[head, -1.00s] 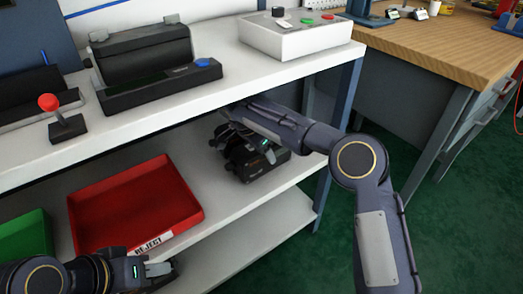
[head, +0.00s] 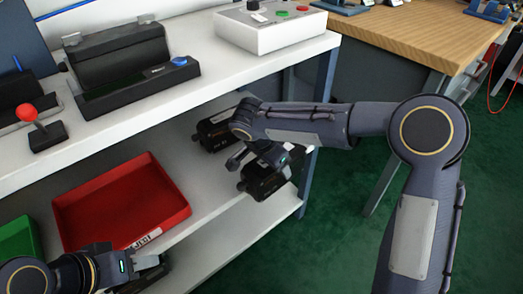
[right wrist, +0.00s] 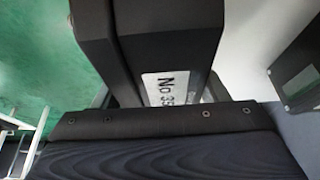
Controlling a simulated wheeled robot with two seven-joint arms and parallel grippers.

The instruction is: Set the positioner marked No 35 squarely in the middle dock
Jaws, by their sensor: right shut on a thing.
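My right gripper (head: 268,158) is shut on a dark positioner (head: 268,178) near the open front of the lower shelf. In the right wrist view the held positioner (right wrist: 150,40) has a white label starting "No 35", its end partly hidden. A second dark positioner (head: 215,131) stands farther back on the shelf, partly behind my right arm. A black dock (head: 138,88) with a blue button is on the upper bench; another black unit (head: 18,112) is cut off at the left edge. My left gripper (head: 150,264) is low by the red tray, its jaws unclear.
A red reject tray (head: 175,218) and a green tray (head: 18,238) are on the lower shelf (head: 215,175). The upper bench (head: 215,83) overhangs it. A red-knobbed lever (head: 45,135) and a white control box (head: 270,32) stand on the bench. Green floor lies open at right.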

